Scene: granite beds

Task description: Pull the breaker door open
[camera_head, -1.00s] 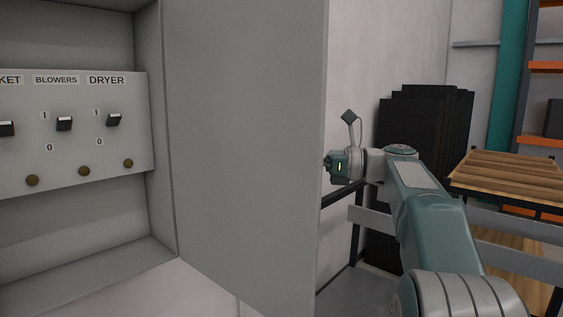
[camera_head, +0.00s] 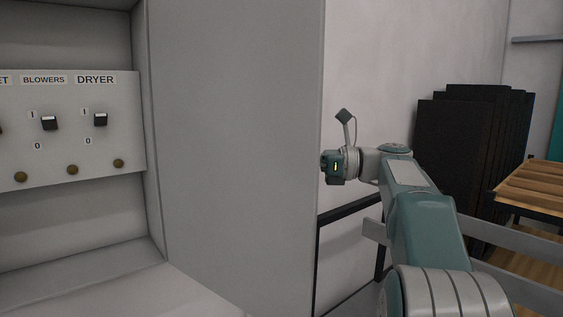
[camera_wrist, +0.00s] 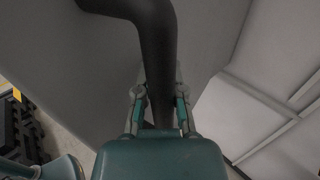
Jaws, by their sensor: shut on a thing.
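The breaker door (camera_head: 235,150) is a flat grey panel. It stands swung wide open from the right side of the breaker box (camera_head: 70,215), whose inside shows at the left in the head view. My gripper (camera_head: 328,166) is at the door's outer edge in the head view, its fingertips hidden behind the door. In the wrist view, my gripper (camera_wrist: 160,95) is shut around a dark, bent handle (camera_wrist: 151,35) on the grey door face (camera_wrist: 95,75).
Inside the box, a panel carries black switches (camera_head: 100,120) labelled BLOWERS and DRYER. Black boards (camera_head: 455,160) lean on the wall at right. A dark rail (camera_head: 348,209) runs beneath my arm. A rack with wooden slats (camera_head: 540,190) stands at far right.

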